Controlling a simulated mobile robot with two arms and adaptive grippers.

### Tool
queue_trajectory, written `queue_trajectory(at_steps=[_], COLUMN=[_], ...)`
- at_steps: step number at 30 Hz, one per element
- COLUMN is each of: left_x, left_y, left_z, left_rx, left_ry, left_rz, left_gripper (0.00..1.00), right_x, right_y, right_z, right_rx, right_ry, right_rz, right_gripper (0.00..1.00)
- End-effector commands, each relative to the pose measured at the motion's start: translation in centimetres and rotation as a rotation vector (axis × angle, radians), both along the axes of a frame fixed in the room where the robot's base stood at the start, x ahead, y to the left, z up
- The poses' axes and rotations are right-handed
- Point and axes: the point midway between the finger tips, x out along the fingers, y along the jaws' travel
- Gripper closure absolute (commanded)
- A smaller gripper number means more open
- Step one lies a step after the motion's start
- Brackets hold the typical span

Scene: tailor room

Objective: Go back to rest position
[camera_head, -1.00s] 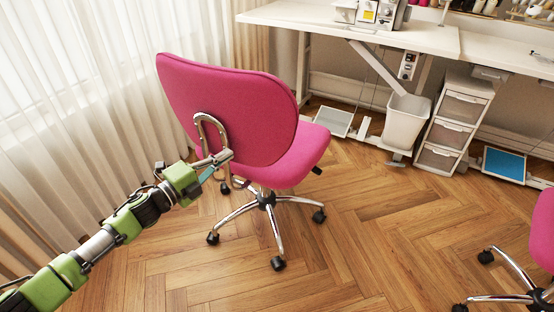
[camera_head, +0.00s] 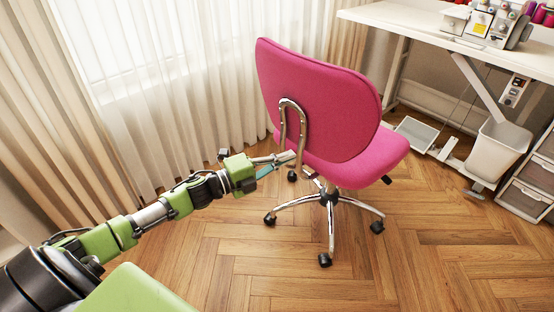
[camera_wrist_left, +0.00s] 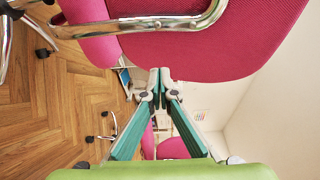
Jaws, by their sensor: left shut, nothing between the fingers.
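My left gripper (camera_head: 290,158) reaches in from the left in the head view, with the arm stretched toward the pink swivel chair (camera_head: 318,100). Its fingertips are in front of the lower backrest, near the chrome bracket. In the left wrist view the left gripper (camera_wrist_left: 159,75) shows its two fingers meeting at the tips, shut and empty. The chair's pink backrest (camera_wrist_left: 225,45) is just beyond the tips there, with the chrome bar (camera_wrist_left: 150,24) across the top. I cannot tell whether the fingers touch the chair. My right gripper is not in view.
A white table (camera_head: 410,22) with a sewing machine (camera_head: 485,22) stands at the back right. Under it are a pedal (camera_head: 417,132), a white bin (camera_head: 499,147) and a drawer unit (camera_head: 525,200). Curtains (camera_head: 180,90) line the left. The wood floor (camera_head: 420,260) at the front right is clear.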

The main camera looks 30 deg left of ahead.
Motion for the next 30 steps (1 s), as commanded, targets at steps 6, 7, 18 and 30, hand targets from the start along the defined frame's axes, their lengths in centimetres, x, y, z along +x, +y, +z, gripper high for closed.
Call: queue_trajectory(at_steps=[6, 7, 18, 30], left_x=[-1.8, -1.9, -2.3, -7.0], left_y=[1.4, 1.5, 1.3, -1.8], left_z=[0.0, 0.0, -0.8, -10.9], left_rx=[-0.001, -0.001, -0.034, -0.465], left_ry=[0.002, 0.002, 0.031, 0.505], left_rz=[0.001, 0.001, 0.032, 0.496], left_gripper=[1.00, 1.00, 1.00, 1.00], right_x=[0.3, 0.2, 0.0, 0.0], right_y=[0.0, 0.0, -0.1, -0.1], right_z=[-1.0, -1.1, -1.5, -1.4], right_rx=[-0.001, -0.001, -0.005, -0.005], right_ry=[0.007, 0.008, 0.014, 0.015], right_rz=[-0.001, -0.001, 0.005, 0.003], right_gripper=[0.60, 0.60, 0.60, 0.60])
